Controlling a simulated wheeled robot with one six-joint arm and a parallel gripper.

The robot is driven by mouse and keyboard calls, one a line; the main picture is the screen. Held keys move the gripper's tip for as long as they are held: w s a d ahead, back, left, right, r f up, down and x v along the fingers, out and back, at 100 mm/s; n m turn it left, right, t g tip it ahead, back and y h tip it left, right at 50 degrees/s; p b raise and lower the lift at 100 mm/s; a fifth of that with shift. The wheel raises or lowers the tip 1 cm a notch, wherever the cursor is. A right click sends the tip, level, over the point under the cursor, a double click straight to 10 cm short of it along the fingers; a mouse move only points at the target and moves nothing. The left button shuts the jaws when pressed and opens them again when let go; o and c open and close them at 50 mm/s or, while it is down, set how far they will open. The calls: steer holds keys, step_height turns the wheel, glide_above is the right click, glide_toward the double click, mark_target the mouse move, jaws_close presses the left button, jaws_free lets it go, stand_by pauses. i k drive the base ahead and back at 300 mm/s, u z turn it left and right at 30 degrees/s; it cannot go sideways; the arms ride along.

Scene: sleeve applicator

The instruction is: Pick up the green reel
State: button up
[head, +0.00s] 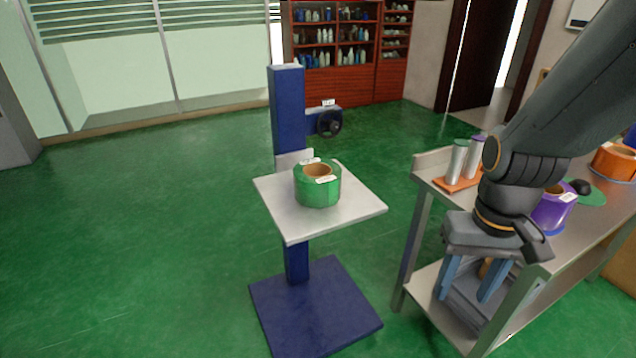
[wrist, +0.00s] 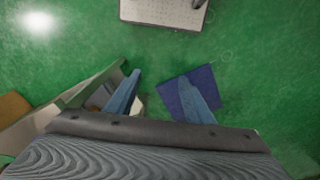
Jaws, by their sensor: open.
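The green reel (head: 318,186) lies flat on the light plate (head: 288,221) of a blue stand in the head view. It has a brown core and white labels on top. My gripper (head: 472,283) is to the right of the stand and lower than the plate, in front of the metal bench. Its two blue fingers are apart, with nothing seen held between them. In the wrist view my gripper (wrist: 162,95) points down, with one finger over the blue base (wrist: 180,88). The green reel cannot be made out in the wrist view.
The metal bench (head: 420,238) stands at the right, close to my arm. On it are a purple reel (head: 553,208), an orange reel (head: 613,163) and two silver cylinders on an orange base (head: 458,184). The blue post (head: 288,115) rises behind the plate. Green floor is clear at left.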

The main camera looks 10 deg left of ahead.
mark_target(317, 182)
steer(key=u, duration=0.7)
steer(key=i, duration=0.85)
steer(key=u, duration=0.9)
